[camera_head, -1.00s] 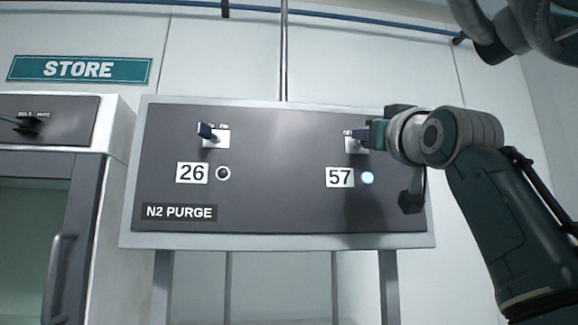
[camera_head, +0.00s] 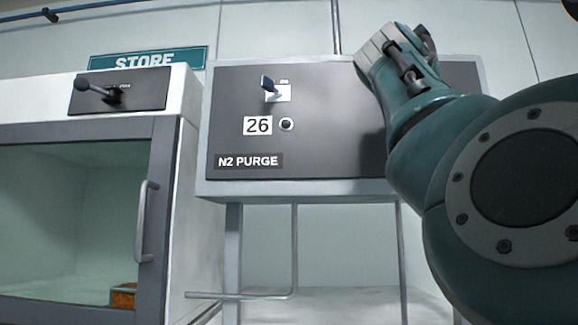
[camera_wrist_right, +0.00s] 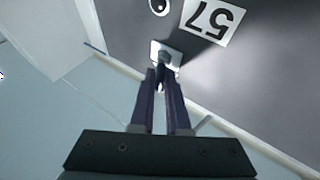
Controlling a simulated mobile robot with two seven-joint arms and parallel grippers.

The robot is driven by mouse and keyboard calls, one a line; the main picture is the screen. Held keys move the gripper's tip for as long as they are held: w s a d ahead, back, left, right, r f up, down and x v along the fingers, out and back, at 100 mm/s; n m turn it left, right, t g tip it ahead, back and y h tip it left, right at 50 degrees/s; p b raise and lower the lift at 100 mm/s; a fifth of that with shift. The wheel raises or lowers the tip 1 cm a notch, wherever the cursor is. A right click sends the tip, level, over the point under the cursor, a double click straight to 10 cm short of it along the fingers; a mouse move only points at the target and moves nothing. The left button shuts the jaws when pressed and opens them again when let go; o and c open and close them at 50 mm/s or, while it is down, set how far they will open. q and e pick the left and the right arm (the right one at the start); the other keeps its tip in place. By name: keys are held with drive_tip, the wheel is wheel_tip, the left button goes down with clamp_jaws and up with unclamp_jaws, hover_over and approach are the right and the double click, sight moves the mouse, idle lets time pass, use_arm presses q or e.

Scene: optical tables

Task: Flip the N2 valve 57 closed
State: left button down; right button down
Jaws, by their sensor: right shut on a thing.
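The N2 purge panel (camera_head: 330,150) is dark grey with a pale frame. In the head view my right arm covers valve 57, its label and its lamp. In the right wrist view the label 57 (camera_wrist_right: 212,20) is upside down at the top. Valve 57's pale mounting plate (camera_wrist_right: 158,49) is beside it. My right gripper (camera_wrist_right: 161,74) is shut on the small dark lever of valve 57, which the fingers mostly hide. The valve's lamp (camera_wrist_right: 158,6) shows a pale ring with a dark centre. My left gripper is not in view.
Valve 26 (camera_head: 268,84), with a dark blue lever, is left of my arm, above label 26 (camera_head: 257,125) and an unlit lamp (camera_head: 286,124). A glass-fronted cabinet (camera_head: 165,215) with a black lever (camera_head: 98,90) stands at the left, below the STORE sign (camera_head: 150,58).

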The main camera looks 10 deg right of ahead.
drive_tip(key=shift+f, duration=0.1)
idle(0.3)
drive_tip(key=c, duration=0.9)
unclamp_jaws()
drive_tip(key=b+v, duration=0.9)
drive_tip(key=v, duration=0.1)
drive_tip(key=shift+b, duration=0.35)
drive_tip(key=shift+w, duration=0.1)
